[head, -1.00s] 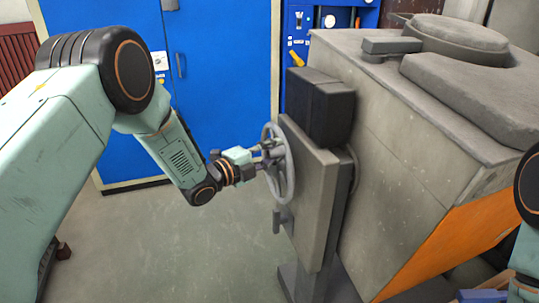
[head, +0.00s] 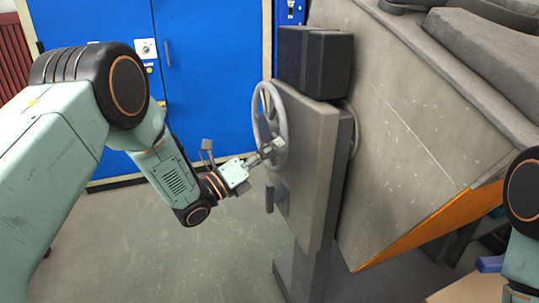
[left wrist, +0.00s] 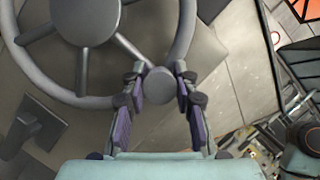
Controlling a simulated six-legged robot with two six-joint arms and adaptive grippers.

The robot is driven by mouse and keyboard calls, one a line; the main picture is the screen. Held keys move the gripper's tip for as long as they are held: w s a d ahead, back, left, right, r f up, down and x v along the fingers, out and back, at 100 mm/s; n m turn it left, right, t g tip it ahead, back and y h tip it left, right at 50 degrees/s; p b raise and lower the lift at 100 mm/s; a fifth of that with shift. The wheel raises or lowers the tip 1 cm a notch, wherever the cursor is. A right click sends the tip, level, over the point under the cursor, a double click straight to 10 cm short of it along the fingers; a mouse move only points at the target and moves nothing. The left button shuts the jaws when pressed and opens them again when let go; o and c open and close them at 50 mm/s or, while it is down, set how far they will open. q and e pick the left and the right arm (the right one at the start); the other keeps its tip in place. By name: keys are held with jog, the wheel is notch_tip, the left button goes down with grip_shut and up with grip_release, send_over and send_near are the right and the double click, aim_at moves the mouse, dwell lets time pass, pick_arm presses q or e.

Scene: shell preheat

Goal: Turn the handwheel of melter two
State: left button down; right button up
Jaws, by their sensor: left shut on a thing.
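The grey spoked handwheel (head: 256,118) is on the left face of a grey upright housing (head: 312,165) beside the melter's large grey body (head: 400,120). No number is readable on it. My left gripper (head: 268,153) is at the lower right part of the wheel, shut on its knob. In the left wrist view the wheel (left wrist: 85,20) fills the upper left, and the round knob (left wrist: 158,86) sits between the two fingers of my left gripper (left wrist: 160,75). The melter body stands tilted, its orange lower side (head: 430,232) showing. My right gripper is out of view.
A black box (head: 313,60) tops the housing. A small lever (head: 269,197) sticks out below the wheel. Blue cabinet doors (head: 210,80) stand behind. The grey floor (head: 150,250) left of the housing is clear. Part of my right arm shows at the right edge.

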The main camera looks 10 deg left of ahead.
pick_arm(q)
notch_tip(320, 180, down, 4)
jog(key=m+h+b, duration=0.1)
jog(key=m+b, duration=0.2)
jog(key=b, duration=0.1)
jog(key=shift+w+m+g+h, duration=0.1)
jog(key=shift+m+g+h, duration=0.3)
jog(key=shift+w+a+f+m+g+h+b, duration=0.2)
jog(key=shift+f+m+h+b, duration=0.15)
jog(key=shift+m+b, duration=0.45)
jog(key=shift+w+a+f+m+g+h+b, duration=0.1)
jog(key=shift+f+m+g+h+b, duration=0.2)
jog(key=shift+m+b, duration=0.45)
jog(key=c, duration=1.2)
grip_release()
jog(key=shift+o, duration=0.9)
jog(key=shift+w+r, duration=0.1)
send_near(279, 161)
jog(key=v, duration=0.4)
jog(key=shift+s+a, duration=0.25)
jog(key=shift+a, duration=0.1)
